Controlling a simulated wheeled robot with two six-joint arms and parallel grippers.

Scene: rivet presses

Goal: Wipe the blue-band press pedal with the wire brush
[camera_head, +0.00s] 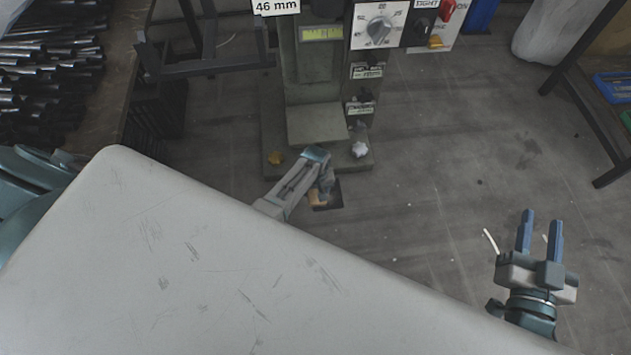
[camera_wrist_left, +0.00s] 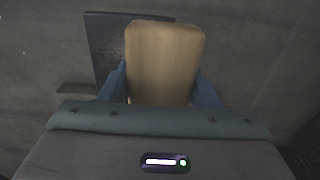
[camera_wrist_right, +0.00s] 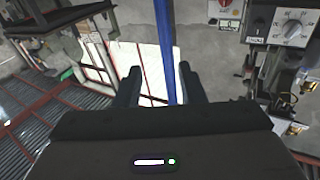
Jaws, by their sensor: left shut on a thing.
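My left gripper (camera_head: 324,184) is low in front of the press (camera_head: 318,70), partly hidden by its own wrist. In the left wrist view its blue fingers (camera_wrist_left: 160,85) are shut on the wire brush, whose pale wooden body (camera_wrist_left: 164,55) stands between them. A bit of the wood (camera_head: 316,199) shows in the head view. A dark pedal plate (camera_head: 332,197) lies under and beside the brush; it also shows in the left wrist view (camera_wrist_left: 103,45). The bristles are hidden, so contact cannot be told. No blue band shows on the press. My right gripper (camera_head: 540,232) is open and empty.
The press carries a "46 mm" label (camera_head: 275,6) and a dial panel (camera_head: 379,25). A rack of dark rods (camera_head: 50,60) stands at left, and a dark frame (camera_head: 205,45) beside the press. The floor at right (camera_head: 450,130) is mostly clear.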

